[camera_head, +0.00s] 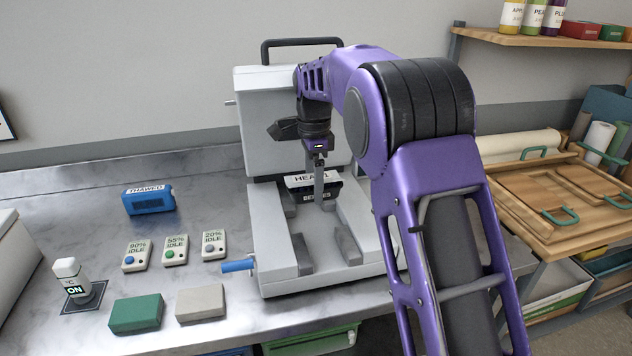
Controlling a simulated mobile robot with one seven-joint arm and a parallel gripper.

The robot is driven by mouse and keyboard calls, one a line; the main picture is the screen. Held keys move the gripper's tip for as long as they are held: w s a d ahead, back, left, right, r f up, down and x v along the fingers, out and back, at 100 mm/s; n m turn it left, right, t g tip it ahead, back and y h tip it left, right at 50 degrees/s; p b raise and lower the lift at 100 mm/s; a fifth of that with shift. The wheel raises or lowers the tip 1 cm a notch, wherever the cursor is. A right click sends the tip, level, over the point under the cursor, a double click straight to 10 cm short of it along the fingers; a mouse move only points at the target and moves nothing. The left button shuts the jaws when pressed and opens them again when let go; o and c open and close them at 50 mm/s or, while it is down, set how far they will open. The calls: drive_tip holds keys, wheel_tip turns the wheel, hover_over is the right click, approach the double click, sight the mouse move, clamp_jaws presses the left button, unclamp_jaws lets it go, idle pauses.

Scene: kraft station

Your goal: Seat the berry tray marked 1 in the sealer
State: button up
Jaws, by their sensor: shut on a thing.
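The sealer (272,227) is a pale grey machine on the marble counter, with a black handle on top, an open front bay and a blue knob at its lower left. My gripper (320,192) points down inside the bay, shut on a dark tray (301,193). My purple arm hides the sealer's right side.
A blue box (149,198) marked "THAWED" stands left of the sealer. Small panels (175,251) marked "IDLE", a green block (136,313), a grey block (201,303) and a white device (71,277) marked "ON" are also left. A wooden rack (540,190) stands right.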

drive_tip(key=shift+f, duration=1.05)
drive_tip(key=shift+f+b, duration=1.35)
drive_tip(key=shift+f, duration=1.85)
drive_tip(key=o, duration=1.2)
drive_tip(key=shift+r+p, duration=1.2)
drive_tip(key=shift+r, duration=3.3)
